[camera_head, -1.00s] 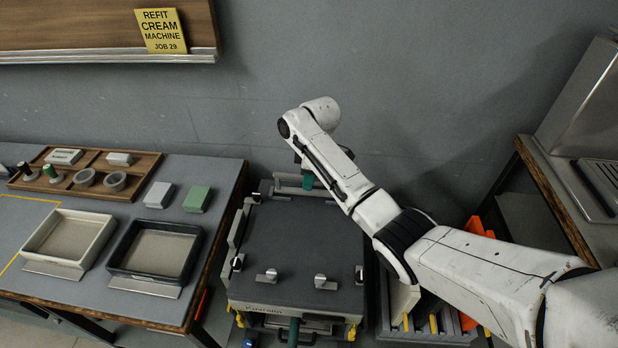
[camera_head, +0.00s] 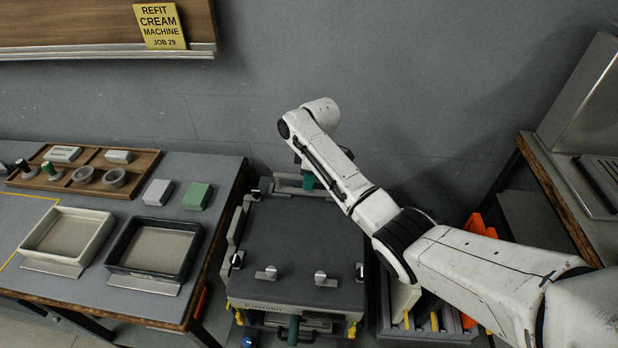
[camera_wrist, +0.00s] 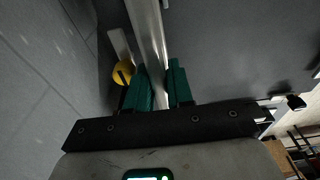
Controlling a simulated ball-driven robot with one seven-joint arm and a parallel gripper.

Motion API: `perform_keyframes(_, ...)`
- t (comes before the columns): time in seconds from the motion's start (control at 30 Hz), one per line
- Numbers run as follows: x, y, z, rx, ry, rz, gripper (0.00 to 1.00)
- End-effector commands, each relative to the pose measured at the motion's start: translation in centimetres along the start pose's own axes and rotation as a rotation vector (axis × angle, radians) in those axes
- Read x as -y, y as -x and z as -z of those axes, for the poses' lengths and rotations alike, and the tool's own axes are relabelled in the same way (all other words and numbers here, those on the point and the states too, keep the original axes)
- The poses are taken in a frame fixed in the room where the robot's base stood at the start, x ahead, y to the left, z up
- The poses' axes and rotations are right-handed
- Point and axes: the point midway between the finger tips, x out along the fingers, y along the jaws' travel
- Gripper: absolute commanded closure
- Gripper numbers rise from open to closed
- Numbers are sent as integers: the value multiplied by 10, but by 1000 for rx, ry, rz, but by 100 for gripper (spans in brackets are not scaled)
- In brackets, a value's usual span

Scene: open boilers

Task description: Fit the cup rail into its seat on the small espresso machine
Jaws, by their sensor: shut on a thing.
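My gripper (camera_wrist: 158,85) has green fingers on either side of a long pale metal bar (camera_wrist: 148,30) in the wrist view, shut on it. The bar looks like the cup rail and runs away from the fingers. In the head view my arm reaches down behind the dark flat top (camera_head: 300,240) of a boxy machine at the centre, taken to be the small espresso machine. A pale bar (camera_head: 285,188) shows at its back edge beside the green fingertips (camera_head: 308,182). My arm hides part of the machine's right side. I cannot tell whether the rail touches its seat.
A bench at left holds a cream tray (camera_head: 37,258), a dark tray (camera_head: 113,268), a wooden organiser (camera_head: 134,187), and white (camera_head: 158,192) and green (camera_head: 197,196) blocks. Several small metal fittings stand around the machine's top. A yellow round part (camera_wrist: 123,72) sits beside the bar.

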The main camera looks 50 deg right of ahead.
Motion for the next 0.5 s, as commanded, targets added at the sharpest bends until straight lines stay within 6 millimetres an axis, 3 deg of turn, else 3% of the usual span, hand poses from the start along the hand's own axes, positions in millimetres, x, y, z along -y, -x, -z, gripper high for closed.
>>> perform_keyframes(0.2, 0, -3, 0, 0, 0, -1, 100)
perform_keyframes(0.23, 0, -2, 0, -1, 0, -1, 76)
perform_keyframes(0.5, 0, -2, 0, -1, 0, -1, 50)
